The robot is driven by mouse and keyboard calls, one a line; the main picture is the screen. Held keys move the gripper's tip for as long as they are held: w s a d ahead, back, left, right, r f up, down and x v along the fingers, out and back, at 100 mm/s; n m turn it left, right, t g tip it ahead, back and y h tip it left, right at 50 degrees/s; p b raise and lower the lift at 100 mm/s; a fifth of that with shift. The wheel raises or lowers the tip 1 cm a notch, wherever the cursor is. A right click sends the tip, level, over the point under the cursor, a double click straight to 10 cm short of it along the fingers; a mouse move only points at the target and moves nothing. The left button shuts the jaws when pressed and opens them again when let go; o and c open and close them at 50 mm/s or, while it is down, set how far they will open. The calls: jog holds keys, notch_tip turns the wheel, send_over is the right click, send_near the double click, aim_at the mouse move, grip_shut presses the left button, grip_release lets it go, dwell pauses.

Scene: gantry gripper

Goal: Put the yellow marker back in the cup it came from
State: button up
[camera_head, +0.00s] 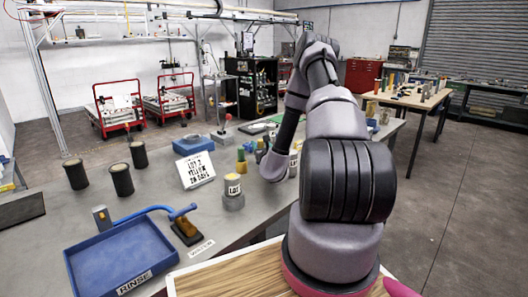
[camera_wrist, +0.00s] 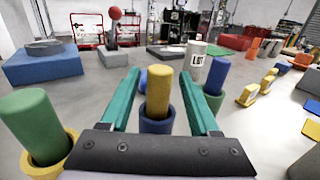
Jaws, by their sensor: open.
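The yellow marker (camera_wrist: 159,88) stands upright in a blue cup (camera_wrist: 156,121) in the wrist view. My gripper (camera_wrist: 160,74) is open, its two teal fingers on either side of the marker with a gap at each side. A green marker (camera_wrist: 38,121) stands in a yellow cup (camera_wrist: 45,167) at the left. A blue marker (camera_wrist: 216,74) stands in a green cup (camera_wrist: 214,100) just right of the right finger. In the head view my arm hides the gripper; the yellow cup with the green marker (camera_head: 241,155) shows left of the arm.
A white cylinder labelled LOT (camera_wrist: 195,55) stands behind the markers. A lettered sign (camera_head: 195,169), a blue tray marked RINSE (camera_head: 122,262) and dark cylinders (camera_head: 121,180) stand on the grey bench. Small yellow pieces (camera_wrist: 247,95) lie to the right in the wrist view.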

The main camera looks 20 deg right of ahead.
jog(key=v, duration=0.8)
jog(key=shift+s+a, duration=0.1)
jog(key=shift+s, duration=0.25)
jog(key=w+a+r+n+y, duration=0.2)
jog(key=a+r+n+y, duration=0.8)
jog(key=a+r+y, duration=0.55)
jog(key=s+a+r+n+g+y, duration=0.6)
jog(key=s+a+r+n+g, duration=0.35)
jog(key=a+r+n, duration=0.2)
jog(key=s+a+r+n+g+h, duration=0.1)
jog(key=s+a+n+g+h, duration=0.2)
jog(key=s+n+g+h, duration=0.8)
jog(key=s+d+r+n+t+h, duration=0.2)
jog(key=s+d+r+t+h, duration=0.2)
jog(key=s+d+t, duration=0.6)
jog(key=d+r, duration=0.2)
jog(key=d, duration=0.1)
jog(key=shift+d, duration=0.35)
